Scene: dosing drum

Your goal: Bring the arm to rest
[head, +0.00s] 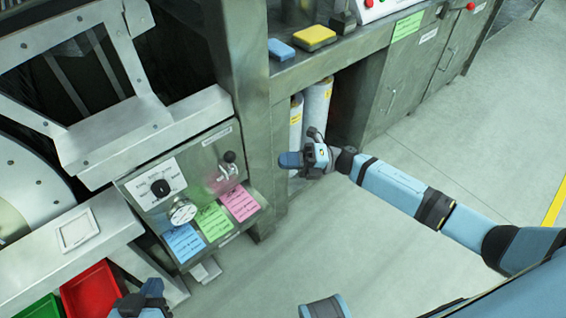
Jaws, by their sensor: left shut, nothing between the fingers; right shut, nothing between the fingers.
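My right arm reaches in from the right edge, blue with black joints. Its gripper (291,159) is shut and empty, in the air in front of the open bay under the workbench. It hides part of the pale cylinders behind it. Whether it touches anything there I cannot tell, but it holds nothing. My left gripper (143,298) shows at the bottom left edge, close to the red bin (90,290). It is shut and empty, and most of its arm is out of the frame.
A control panel (180,180) with a black knob, a gauge (183,210) and a lever (229,158) stands left of centre. Blue, green and pink cards lie below it. A yellow sponge (315,38) sits on the bench. The floor (400,250) at lower right is clear.

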